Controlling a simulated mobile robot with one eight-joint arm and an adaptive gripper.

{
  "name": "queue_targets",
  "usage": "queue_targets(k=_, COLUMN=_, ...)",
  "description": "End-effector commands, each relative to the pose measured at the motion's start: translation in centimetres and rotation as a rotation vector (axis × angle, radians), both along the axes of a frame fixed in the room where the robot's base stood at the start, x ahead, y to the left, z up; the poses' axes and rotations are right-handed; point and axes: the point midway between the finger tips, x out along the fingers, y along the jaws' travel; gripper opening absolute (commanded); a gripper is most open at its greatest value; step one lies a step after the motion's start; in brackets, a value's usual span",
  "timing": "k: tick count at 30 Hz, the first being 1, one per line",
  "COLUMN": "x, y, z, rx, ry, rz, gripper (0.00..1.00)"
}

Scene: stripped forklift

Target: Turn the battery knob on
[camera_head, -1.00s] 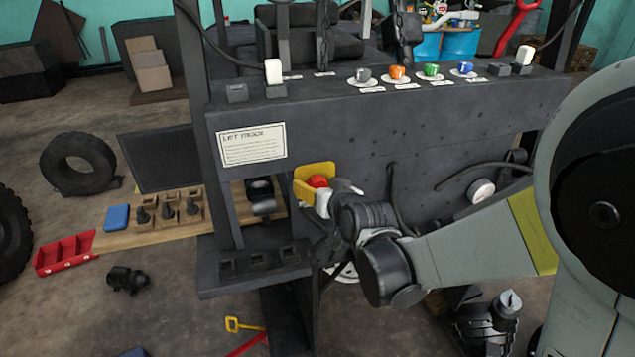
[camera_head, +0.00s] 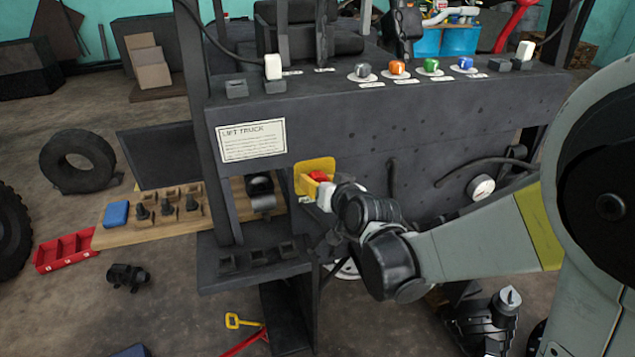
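The red battery knob (camera_head: 319,177) sits on a yellow plate (camera_head: 301,181) on the front of the dark forklift body, below the "LIFT TRUCK" label. My gripper (camera_head: 325,193) is right at the knob, coming from its lower right. Its pale fingertips overlap the knob's lower right side. The gripper is small in view and partly hidden by its own wrist, so I cannot tell whether the fingers grip the knob.
Coloured knobs (camera_head: 397,68) and white-capped levers line the panel top. A ledge with dark sockets (camera_head: 258,258) lies below left of the knob. A black cable (camera_head: 393,180) and a round gauge (camera_head: 481,187) are to the right.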

Motion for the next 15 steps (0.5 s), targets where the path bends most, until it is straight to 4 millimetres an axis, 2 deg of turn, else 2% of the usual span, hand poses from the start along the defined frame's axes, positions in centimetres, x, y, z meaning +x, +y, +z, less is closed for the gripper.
queue_targets(k=15, x=0.07, y=-0.16, z=-0.32, rx=0.432, ry=0.123, rz=-0.001, gripper=0.14)
